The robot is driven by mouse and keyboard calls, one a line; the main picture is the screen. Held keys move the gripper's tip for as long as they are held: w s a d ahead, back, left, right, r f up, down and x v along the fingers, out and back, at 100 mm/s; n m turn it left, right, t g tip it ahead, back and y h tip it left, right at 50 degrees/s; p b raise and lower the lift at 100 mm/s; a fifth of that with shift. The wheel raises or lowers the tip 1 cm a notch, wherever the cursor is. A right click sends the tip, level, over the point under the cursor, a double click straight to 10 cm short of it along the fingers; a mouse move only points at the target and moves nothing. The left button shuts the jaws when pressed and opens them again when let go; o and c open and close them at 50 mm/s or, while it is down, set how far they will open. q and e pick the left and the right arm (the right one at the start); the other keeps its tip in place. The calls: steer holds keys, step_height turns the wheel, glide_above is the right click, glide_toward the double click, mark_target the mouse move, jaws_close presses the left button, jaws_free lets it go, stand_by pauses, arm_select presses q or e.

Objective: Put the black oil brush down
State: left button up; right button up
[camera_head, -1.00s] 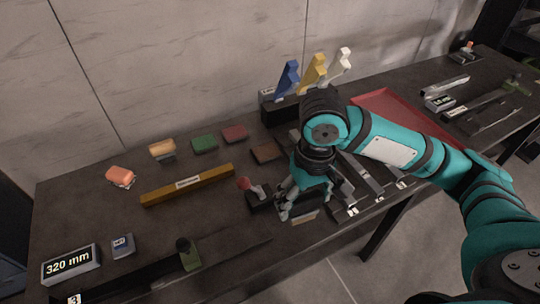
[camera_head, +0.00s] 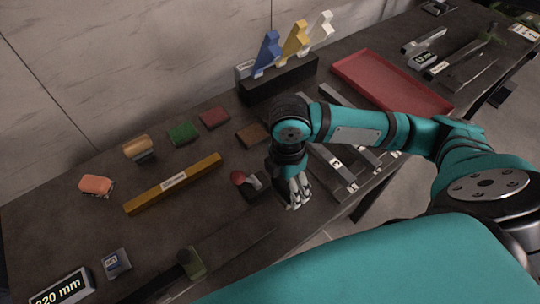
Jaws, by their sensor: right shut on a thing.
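My right gripper (camera_head: 296,192) points down over the front part of the dark table (camera_head: 85,228), just right of a small dark block with a red ball knob (camera_head: 238,178). Its fingers are shut on the black oil brush, which they and the arm almost wholly hide. I cannot tell whether the brush touches the table. My left gripper is not in view.
A yellow bar (camera_head: 175,184), green block (camera_head: 183,133), red block (camera_head: 214,117) and brown block (camera_head: 253,135) lie left of the gripper. Metal bars (camera_head: 333,170) lie right of it. A red tray (camera_head: 390,82) and a black rack (camera_head: 278,82) stand behind.

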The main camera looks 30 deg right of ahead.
steer(key=w+d+f+p, duration=0.1)
steer(key=w, duration=0.4)
steer(key=w+d+f+p, duration=0.1)
steer(key=w+f, duration=0.1)
steer(key=w, duration=0.3)
steer(key=w+d+f+p, duration=0.1)
steer(key=w+d+p, duration=0.1)
steer(key=w, duration=0.3)
steer(key=shift+f, duration=0.15)
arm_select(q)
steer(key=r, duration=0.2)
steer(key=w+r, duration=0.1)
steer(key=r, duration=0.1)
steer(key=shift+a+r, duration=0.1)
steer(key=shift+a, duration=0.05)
arm_select(e)
steer(key=shift+f, duration=0.3)
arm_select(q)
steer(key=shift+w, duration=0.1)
arm_select(e)
steer(key=shift+f, duration=0.15)
steer(key=o, duration=0.9)
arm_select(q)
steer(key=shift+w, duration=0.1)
arm_select(e)
steer(key=shift+o, duration=0.2)
steer(key=shift+s, duration=0.1)
